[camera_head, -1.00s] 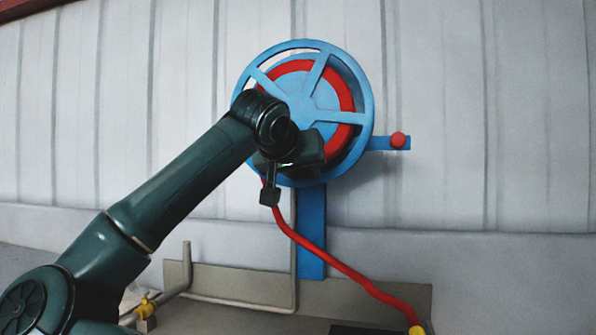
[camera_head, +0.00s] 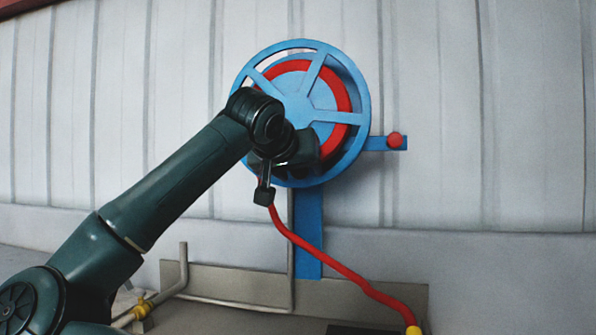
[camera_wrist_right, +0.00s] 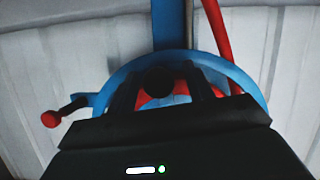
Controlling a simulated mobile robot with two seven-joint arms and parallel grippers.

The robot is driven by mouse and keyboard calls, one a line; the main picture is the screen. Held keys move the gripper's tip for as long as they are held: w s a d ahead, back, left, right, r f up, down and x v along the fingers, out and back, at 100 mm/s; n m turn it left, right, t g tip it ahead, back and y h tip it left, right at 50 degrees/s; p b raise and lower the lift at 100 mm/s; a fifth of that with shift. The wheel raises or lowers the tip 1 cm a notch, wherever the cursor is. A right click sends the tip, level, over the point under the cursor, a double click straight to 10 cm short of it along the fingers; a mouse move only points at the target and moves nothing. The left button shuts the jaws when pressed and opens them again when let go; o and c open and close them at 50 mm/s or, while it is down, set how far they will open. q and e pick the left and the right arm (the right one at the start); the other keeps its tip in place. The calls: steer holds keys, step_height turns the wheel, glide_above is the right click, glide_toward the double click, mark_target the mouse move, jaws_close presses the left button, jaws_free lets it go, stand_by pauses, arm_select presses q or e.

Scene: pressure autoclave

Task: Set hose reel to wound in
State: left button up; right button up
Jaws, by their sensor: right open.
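The hose reel (camera_head: 342,118) is a blue spoked wheel with red hose coiled inside, on a blue post against the wall. The red hose (camera_head: 345,272) runs out from its lower left side, down to a yellow end at lower right. A blue crank arm with a red knob (camera_head: 395,139) sticks out to the right; the knob also shows at the left of the right wrist view (camera_wrist_right: 50,119). My right gripper (camera_head: 298,152) is in front of the reel's lower middle, and its fingertips are hard to see. In the wrist view the open right gripper (camera_wrist_right: 160,88) faces the reel. My left gripper is out of view.
A pale panelled wall (camera_head: 490,110) stands behind the reel. Below are a grey ledge (camera_head: 235,283), a thin pipe and a yellow fitting (camera_head: 142,308). The space right of the knob is clear.

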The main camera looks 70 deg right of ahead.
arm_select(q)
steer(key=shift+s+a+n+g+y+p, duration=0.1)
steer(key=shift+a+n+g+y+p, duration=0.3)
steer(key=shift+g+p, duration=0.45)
arm_select(e)
steer(key=v, duration=1.2)
steer(key=shift+a+r, duration=0.15)
steer(key=shift+a, duration=0.25)
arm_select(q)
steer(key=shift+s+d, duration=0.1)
arm_select(e)
steer(key=shift+r, duration=0.1)
